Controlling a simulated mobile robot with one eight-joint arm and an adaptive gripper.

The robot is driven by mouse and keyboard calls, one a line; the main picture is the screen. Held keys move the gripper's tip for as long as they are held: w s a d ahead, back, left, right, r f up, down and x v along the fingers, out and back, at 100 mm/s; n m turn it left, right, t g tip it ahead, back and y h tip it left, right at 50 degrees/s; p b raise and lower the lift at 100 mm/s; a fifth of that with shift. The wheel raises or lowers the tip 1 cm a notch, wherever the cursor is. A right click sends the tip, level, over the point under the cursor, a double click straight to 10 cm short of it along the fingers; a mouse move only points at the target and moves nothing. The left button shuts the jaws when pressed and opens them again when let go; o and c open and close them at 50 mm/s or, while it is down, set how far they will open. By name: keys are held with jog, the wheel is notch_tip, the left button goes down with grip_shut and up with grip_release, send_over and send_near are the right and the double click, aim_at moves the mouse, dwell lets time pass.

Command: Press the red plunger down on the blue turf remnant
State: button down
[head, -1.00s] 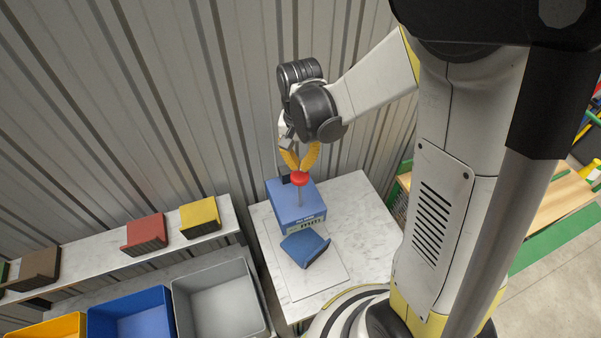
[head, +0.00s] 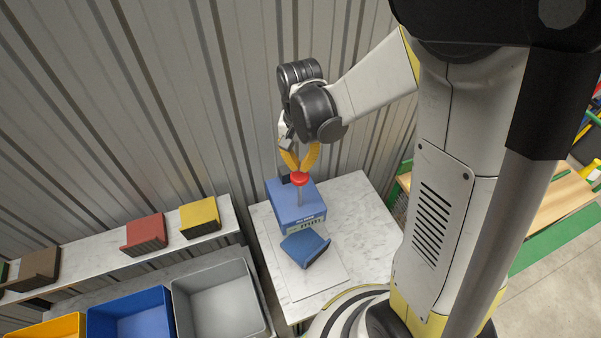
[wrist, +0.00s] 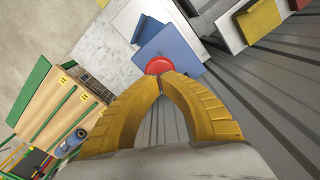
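The red plunger (head: 299,178) is a round knob on a thin pale rod on top of a blue box-shaped device (head: 291,201). The blue turf remnant (head: 305,249) lies tilted in front of the device on a pale plate, apart from my gripper. My gripper (head: 300,169) points down with its yellow fingertips together at the red knob. In the wrist view, the closed fingertips (wrist: 160,77) overlap the edge of the red knob (wrist: 159,65); I cannot tell how firmly they touch. The remnant (wrist: 148,29) shows beyond the device (wrist: 177,49) there.
The device and plate stand on a marble-topped table (head: 350,205) by a corrugated wall. To the left, a shelf holds red (head: 146,234), yellow (head: 200,217) and brown (head: 36,268) pieces. Grey (head: 220,305) and blue (head: 130,318) bins stand below it.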

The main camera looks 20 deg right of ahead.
jog(key=b, duration=1.2)
send_over(300, 205)
jog(key=shift+f, duration=6.4)
notch_tip(300, 205, up, 15)
jog(key=p, duration=1.1)
jog(key=shift+r, duration=0.1)
